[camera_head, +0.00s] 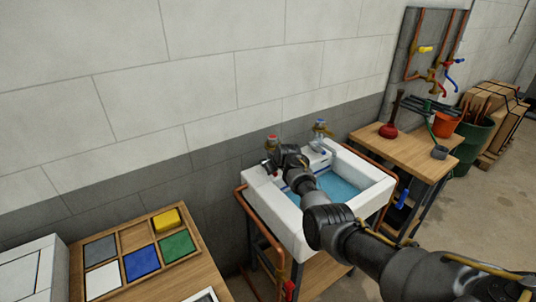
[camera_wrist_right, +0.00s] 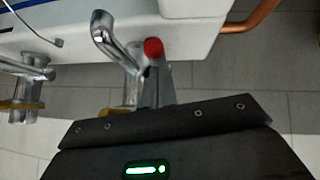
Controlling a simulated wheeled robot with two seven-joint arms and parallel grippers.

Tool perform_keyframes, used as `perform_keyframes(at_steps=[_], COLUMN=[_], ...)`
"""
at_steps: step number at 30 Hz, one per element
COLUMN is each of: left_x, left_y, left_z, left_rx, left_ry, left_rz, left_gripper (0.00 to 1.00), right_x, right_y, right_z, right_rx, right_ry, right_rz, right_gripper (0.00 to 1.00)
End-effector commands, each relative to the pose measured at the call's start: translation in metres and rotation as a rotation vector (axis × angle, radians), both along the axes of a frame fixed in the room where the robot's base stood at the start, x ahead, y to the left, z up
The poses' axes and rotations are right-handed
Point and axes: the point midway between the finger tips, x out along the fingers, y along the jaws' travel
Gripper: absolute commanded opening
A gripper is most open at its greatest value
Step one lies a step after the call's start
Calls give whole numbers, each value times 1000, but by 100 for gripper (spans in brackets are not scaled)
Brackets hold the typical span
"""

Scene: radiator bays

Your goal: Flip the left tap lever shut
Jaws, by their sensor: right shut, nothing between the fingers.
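The left tap, with a red cap (camera_head: 272,138), stands at the back left corner of the white sink (camera_head: 262,196). In the right wrist view its chrome spout (camera_wrist_right: 105,32) and red cap (camera_wrist_right: 153,47) show close up. My right gripper (camera_head: 275,167) is shut and empty, right at this tap. In the wrist view its fingertips (camera_wrist_right: 151,88) are beside the tap body, just by the red cap. I cannot tell whether they touch it. The lever itself is not clearly distinguishable. My left gripper is not in view.
A second tap with a blue cap (camera_head: 320,126) stands to the right on the sink, which holds blue water (camera_head: 338,187). Copper pipes (camera_head: 258,228) run along the sink's left side. A sorting tray (camera_head: 118,240) is at left. A wooden bench (camera_head: 425,145) stands at right.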

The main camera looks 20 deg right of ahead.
Motion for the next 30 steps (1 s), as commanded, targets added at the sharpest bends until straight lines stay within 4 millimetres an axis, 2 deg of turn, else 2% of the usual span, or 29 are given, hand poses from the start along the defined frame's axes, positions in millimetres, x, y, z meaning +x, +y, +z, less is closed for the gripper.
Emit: perform_keyframes(at_steps=[3,7,11,15,17,30], left_x=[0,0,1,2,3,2], left_y=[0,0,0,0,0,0], left_z=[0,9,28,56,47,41], left_rx=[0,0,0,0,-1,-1], left_ry=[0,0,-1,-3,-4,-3], left_rz=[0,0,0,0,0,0], left_gripper=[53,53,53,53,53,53], right_x=[-3,-3,-2,-1,-8,-54], right_y=[-1,0,5,12,12,14], right_z=[-5,3,23,52,45,90], right_rx=[1,0,0,-2,-1,-1], right_ry=[11,11,6,1,1,-3], right_rz=[-2,-2,1,3,3,2], right_gripper=[0,0,0,0,0,0])
